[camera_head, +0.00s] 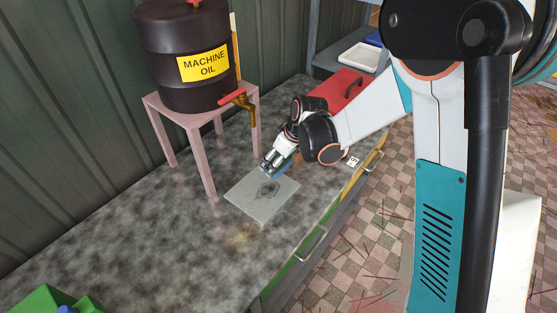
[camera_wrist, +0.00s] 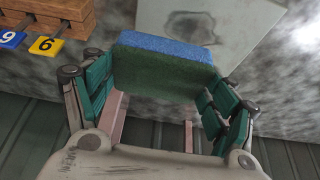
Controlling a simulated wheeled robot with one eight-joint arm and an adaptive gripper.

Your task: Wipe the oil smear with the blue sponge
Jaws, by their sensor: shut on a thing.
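The blue sponge, with a dark green side, is held between the fingers of my gripper (camera_wrist: 160,105). The sponge (camera_wrist: 165,65) fills the upper middle of the wrist view. In the head view my gripper (camera_head: 271,168) is at the far edge of a grey square plate (camera_head: 262,210), with a blue bit of the sponge (camera_head: 281,171) showing. The dark oil smear (camera_head: 268,190) lies on the plate, close to the gripper. It also shows in the wrist view (camera_wrist: 188,20), beyond the sponge. I cannot tell whether the sponge touches the plate.
A black machine oil barrel (camera_head: 188,85) with a tap (camera_head: 241,103) stands on a pink stand (camera_head: 205,165) behind the plate. A red box (camera_head: 338,91) is beyond my gripper. A green box (camera_head: 45,300) is at the lower left. The bench (camera_head: 130,235) left of the plate is clear.

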